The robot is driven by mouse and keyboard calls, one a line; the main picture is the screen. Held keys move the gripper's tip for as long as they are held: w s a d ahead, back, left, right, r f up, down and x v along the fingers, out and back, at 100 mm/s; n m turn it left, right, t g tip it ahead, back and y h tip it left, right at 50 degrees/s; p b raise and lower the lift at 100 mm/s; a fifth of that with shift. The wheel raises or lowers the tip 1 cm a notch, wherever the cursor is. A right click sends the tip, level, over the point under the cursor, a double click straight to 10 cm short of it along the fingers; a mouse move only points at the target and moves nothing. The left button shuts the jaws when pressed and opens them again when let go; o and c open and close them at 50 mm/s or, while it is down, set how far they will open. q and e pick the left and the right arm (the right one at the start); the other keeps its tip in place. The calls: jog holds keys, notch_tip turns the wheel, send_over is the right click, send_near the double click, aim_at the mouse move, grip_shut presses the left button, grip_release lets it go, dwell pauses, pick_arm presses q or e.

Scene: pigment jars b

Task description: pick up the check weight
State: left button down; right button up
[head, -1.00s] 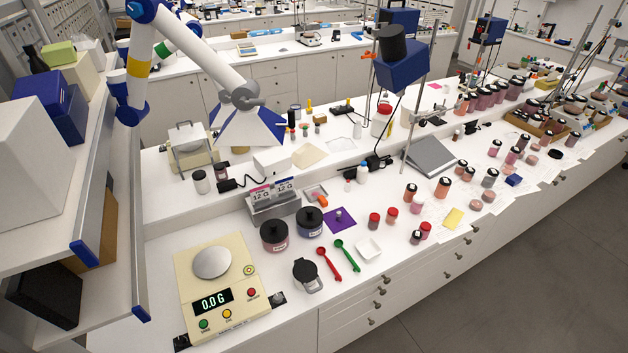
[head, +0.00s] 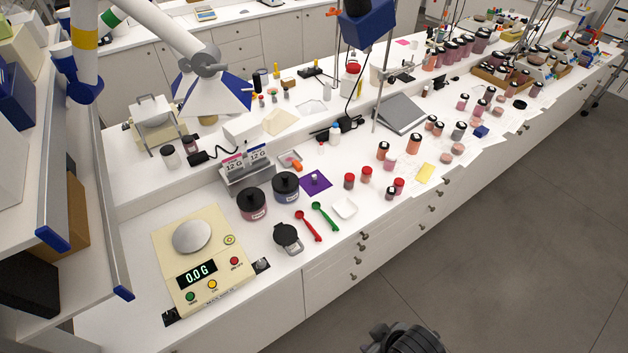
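A small pale upright piece that looks like the check weight (head: 315,178) stands on a purple square mat (head: 322,186), right of the two black-lidded jars. It is too small to make out in detail. A dark part of what looks like my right gripper (head: 403,340) shows at the bottom edge, in front of the bench and well apart from the weight. Its fingers cannot be made out. My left gripper is not in view.
A cream scale (head: 215,279) reading 0.0 G stands at front left. A pink jar (head: 252,205) and a blue jar (head: 286,190), red (head: 308,226) and green (head: 325,218) scoops, a white dish (head: 344,209) and red-capped jars (head: 349,181) surround the mat. A lamp (head: 213,92) hangs behind.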

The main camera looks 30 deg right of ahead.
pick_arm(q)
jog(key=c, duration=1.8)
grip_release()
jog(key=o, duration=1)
